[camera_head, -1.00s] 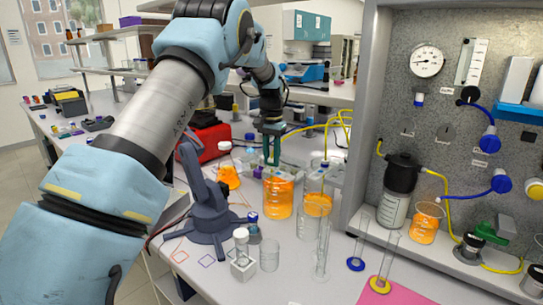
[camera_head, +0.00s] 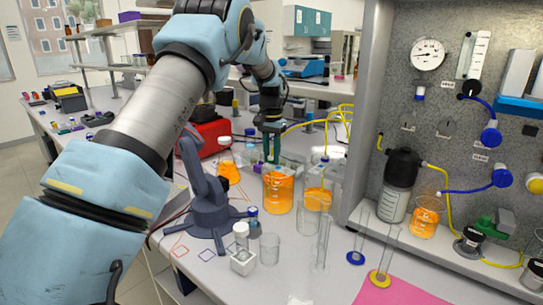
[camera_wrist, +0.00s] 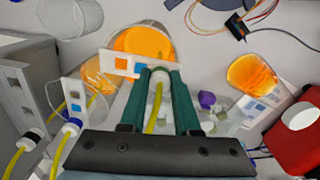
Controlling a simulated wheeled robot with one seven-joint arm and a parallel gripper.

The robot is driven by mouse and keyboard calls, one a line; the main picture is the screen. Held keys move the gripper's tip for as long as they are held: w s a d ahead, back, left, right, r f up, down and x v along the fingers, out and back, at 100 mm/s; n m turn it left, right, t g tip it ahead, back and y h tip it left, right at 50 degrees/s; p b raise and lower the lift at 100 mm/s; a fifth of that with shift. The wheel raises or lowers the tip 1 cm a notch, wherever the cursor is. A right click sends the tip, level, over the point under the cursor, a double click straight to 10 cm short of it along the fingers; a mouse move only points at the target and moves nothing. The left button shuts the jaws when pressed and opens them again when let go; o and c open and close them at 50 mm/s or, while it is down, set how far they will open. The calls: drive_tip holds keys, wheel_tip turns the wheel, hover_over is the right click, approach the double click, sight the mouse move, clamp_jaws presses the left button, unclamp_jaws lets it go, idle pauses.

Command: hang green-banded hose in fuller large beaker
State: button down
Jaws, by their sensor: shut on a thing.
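My gripper (camera_head: 271,148) has green fingers and points down just above the fuller large beaker (camera_head: 278,196), which is deep with orange liquid. In the wrist view my gripper (camera_wrist: 159,82) is shut on a yellow hose (camera_wrist: 154,112), whose pale end shows between the fingers; its green band cannot be told from the fingers. The fuller beaker (camera_wrist: 145,42) is just beyond the fingertips, with a white tag (camera_wrist: 128,63) at its near side. The other large beaker (camera_head: 318,198) holds less orange liquid; a blue-banded hose (camera_head: 325,162) hangs at it. The held end's exact height over the rim is unclear.
A dark blue-grey stand (camera_head: 208,205) is left of the beakers. An orange flask (camera_head: 229,172) is behind left. Empty glassware (camera_head: 270,249) and tall cylinders (camera_head: 322,240) stand in front. The grey rig panel (camera_head: 450,100) bounds the right. A red box (camera_wrist: 297,135) shows in the wrist view.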

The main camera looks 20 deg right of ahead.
drive_tip(key=shift+f, duration=0.1)
drive_tip(key=c, duration=0.6)
unclamp_jaws()
drive_tip(key=shift+o, duration=0.2)
wheel_tip(320, 180, up, 11)
drive_tip(key=b, duration=0.3)
drive_tip(key=shift+f, duration=0.1)
